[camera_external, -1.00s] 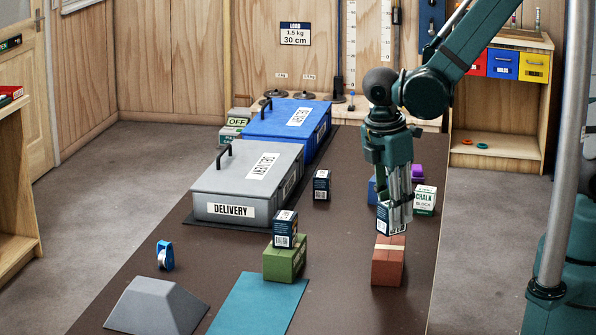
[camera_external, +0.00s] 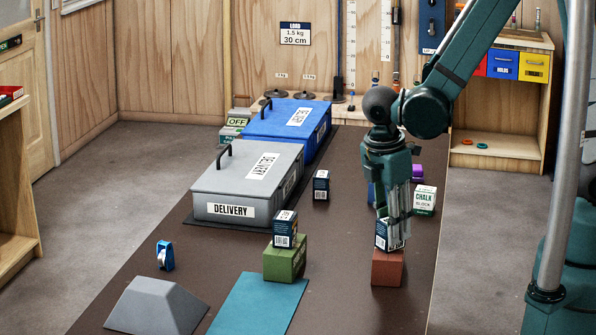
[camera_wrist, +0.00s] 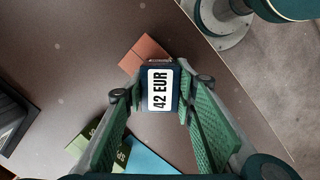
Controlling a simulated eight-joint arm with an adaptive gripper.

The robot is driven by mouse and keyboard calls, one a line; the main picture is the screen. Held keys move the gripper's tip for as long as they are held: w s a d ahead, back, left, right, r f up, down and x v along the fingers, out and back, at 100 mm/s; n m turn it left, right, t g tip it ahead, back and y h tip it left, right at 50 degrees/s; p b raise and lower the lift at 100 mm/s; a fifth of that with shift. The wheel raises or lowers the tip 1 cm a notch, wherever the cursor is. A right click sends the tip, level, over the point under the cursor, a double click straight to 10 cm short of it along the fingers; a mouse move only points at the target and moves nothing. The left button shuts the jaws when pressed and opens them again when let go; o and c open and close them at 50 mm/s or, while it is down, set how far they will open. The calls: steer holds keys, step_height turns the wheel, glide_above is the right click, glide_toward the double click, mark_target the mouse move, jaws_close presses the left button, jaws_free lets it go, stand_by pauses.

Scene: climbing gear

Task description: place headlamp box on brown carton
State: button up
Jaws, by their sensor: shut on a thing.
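My gripper (camera_external: 394,222) is shut on a small dark blue headlamp box (camera_external: 382,234) with a white label. In the wrist view the headlamp box (camera_wrist: 161,90) sits between the green finger pads and shows a "42 EUR" label. The brown carton (camera_external: 387,268) is directly below it on the dark table, and its reddish-brown top (camera_wrist: 143,54) shows past the box in the wrist view. The box's lower edge looks at or just above the carton's top; I cannot tell whether they touch. My fingers hide part of the box.
A similar dark box (camera_external: 285,229) stands on a green carton (camera_external: 285,260) to the left. Another dark box (camera_external: 321,185) and a chalk block box (camera_external: 425,199) stand behind. Grey and blue delivery cases (camera_external: 231,210) are farther left. Table around the brown carton's front is clear.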

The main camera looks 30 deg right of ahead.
steer(key=o, duration=0.9)
steer(key=shift+r, duration=0.15)
steer(key=shift+a+r+p, duration=0.3)
steer(key=shift+r+p, duration=0.05)
steer(key=shift+r, duration=1.6)
steer(key=shift+a+r+p, duration=0.3)
steer(key=shift+r+p, duration=0.05)
steer(key=shift+r, duration=1.65)
steer(key=shift+a+r+p, duration=0.3)
steer(key=shift+r+p, duration=0.05)
steer(key=shift+r, duration=1.6)
steer(key=d+r+m+t, duration=0.2)
steer(key=d+r+m, duration=0.2)
steer(key=d, duration=0.6)
steer(key=w+d+r+m+t+y, duration=0.1)
steer(key=d+r+m+t, duration=0.1)
steer(key=d+r+m, duration=0.3)
steer(key=w+d+r+m+t, duration=0.1)
steer(key=d+r+m+t, duration=0.2)
steer(key=d+m, duration=0.6)
steer(key=shift+w+d+r+y, duration=0.15)
steer(key=shift+d+r, duration=0.2)
steer(key=shift+d, duration=0.7)
steer(key=shift+d+r+y, duration=0.1)
steer(key=shift+d+r, duration=0.3)
steer(key=shift+d, duration=0.7)
steer(key=shift+w+d+r+y, duration=0.15)
steer(key=shift+d+r, duration=0.2)
steer(key=shift+d, duration=0.7)
steer(key=shift+s, duration=0.1)
